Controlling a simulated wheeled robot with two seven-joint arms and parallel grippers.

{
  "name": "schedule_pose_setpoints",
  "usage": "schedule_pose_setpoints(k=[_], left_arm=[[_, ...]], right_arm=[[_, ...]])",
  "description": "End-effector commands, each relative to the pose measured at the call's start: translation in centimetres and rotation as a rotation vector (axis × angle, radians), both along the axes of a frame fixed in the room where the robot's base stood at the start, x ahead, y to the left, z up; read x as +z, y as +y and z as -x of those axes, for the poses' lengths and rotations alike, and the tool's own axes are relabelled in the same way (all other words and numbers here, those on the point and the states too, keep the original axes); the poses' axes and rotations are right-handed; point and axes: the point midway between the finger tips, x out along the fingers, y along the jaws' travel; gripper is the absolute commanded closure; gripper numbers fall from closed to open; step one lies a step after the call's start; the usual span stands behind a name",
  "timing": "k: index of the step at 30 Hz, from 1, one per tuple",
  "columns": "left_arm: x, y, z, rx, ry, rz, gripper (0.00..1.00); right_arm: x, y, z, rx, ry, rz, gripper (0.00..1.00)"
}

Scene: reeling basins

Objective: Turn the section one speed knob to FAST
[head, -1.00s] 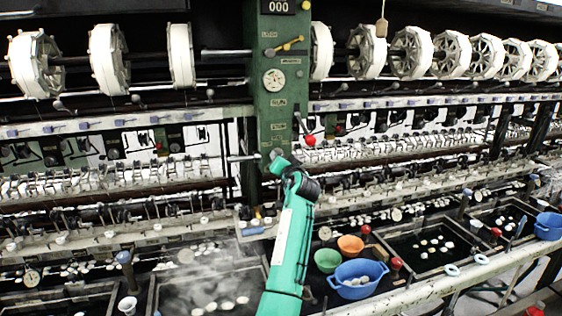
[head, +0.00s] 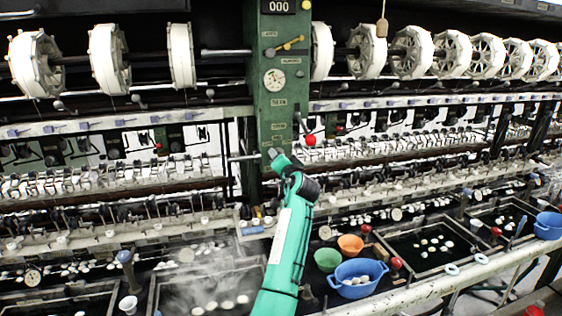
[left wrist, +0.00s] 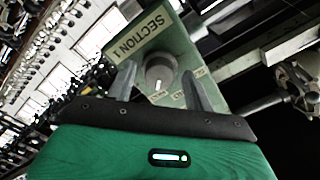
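The section one speed knob (left wrist: 160,69) is a round grey knob on a green panel (left wrist: 150,45) marked SECTION 1, in the left wrist view. A white mark on the knob points toward the bottom of the picture. Small labels lie beside it, too small to read surely. My left gripper (left wrist: 158,82) is open, with one finger on each side of the knob and a visible gap to it. In the head view my left gripper (head: 272,154) is at the lower part of the green column (head: 262,115); the knob cannot be made out there. My right gripper is not in view.
The column carries a dial (head: 274,80), levers and a red ball-ended lever (head: 310,140). White reels (head: 411,51) run along the top. Below are basins with cocoons, a blue tub (head: 358,278), a green bowl (head: 327,260) and an orange bowl (head: 350,244).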

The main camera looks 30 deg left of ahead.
Motion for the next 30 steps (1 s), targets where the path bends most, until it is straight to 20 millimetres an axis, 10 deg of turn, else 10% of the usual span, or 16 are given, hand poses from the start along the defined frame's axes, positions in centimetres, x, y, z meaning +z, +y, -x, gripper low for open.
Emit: schedule_pose_setpoints(k=[14,30], left_arm=[[-0.3,-1.1,0.8,-0.001,-0.002,0.0,0.45],[-0.4,-9.2,7.8,-0.001,-0.002,0.002,0.45]], right_arm=[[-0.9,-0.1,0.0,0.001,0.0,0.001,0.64],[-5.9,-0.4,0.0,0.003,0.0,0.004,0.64]])
